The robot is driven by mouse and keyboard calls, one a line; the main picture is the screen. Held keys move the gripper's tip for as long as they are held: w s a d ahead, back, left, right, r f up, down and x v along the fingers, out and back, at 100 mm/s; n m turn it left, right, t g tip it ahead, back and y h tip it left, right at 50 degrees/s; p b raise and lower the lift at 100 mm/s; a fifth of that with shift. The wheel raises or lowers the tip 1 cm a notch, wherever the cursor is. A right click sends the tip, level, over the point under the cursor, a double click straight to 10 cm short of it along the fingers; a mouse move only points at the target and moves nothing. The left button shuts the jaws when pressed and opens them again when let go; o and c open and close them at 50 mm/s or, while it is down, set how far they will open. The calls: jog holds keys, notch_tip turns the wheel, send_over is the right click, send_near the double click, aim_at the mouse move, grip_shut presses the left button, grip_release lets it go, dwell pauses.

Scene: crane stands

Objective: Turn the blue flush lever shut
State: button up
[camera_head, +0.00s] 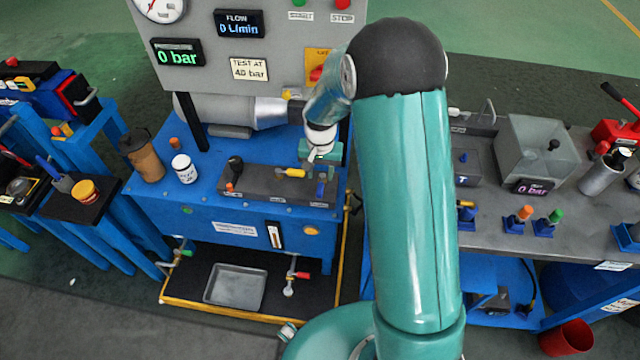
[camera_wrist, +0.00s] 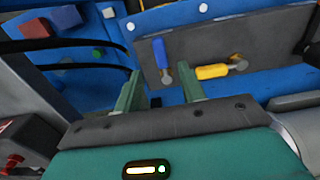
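The blue flush lever (camera_head: 320,189) stands at the right end of the dark panel on the blue bench. In the wrist view the blue lever (camera_wrist: 160,53) points away from its metal pivot, roughly square to the yellow lever (camera_wrist: 212,71), which lies across the panel to its right. My gripper (camera_wrist: 160,80) is open and empty, its two green fingers apart. Its fingertips lie just short of the blue lever's pivot in the picture; I cannot tell the height gap. In the head view my gripper (camera_head: 318,160) is above the panel, near both levers.
A black knob (camera_head: 235,164) stands at the panel's left end. A white jar (camera_head: 184,168) and a brown bottle (camera_head: 143,158) stand left of it. The grey gauge board (camera_head: 225,75) rises behind, its displays reading 0 bar and 0 L/min. A grey tray (camera_head: 234,286) lies below.

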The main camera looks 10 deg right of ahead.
aim_at(320, 187)
notch_tip(320, 187, down, 6)
jog(key=shift+w+f, duration=0.1)
jog(key=shift+f, duration=0.05)
grip_shut()
